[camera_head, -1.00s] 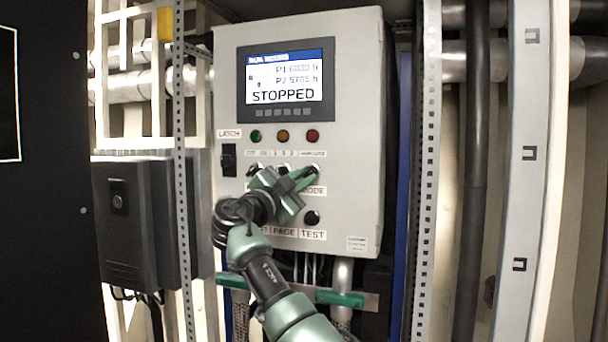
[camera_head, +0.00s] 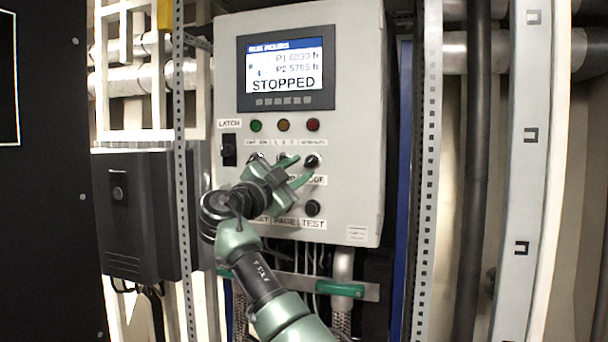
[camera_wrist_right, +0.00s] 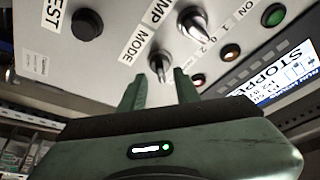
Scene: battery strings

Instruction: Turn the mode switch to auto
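The mode switch (camera_head: 312,160) is the right-hand of three rotary knobs on a pale control box (camera_head: 350,120), above the partly covered MODE label. It is dark with a light pointer; I cannot read its position surely. In the right wrist view the mode switch (camera_wrist_right: 158,65) shows beyond and between my fingertips, beside its MODE label (camera_wrist_right: 132,53). My right gripper (camera_head: 297,168) is open and empty, just in front of the box and slightly left of the switch. It also shows in the right wrist view (camera_wrist_right: 159,82). My left gripper is not in view.
The screen (camera_head: 285,70) reads STOPPED. Green, amber and red lamps (camera_head: 313,125) sit above the knobs. The pump knob (camera_wrist_right: 192,22) is close beside the mode switch. A black TEST button (camera_head: 312,208) is below, and a LATCH switch (camera_head: 229,150) is at left.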

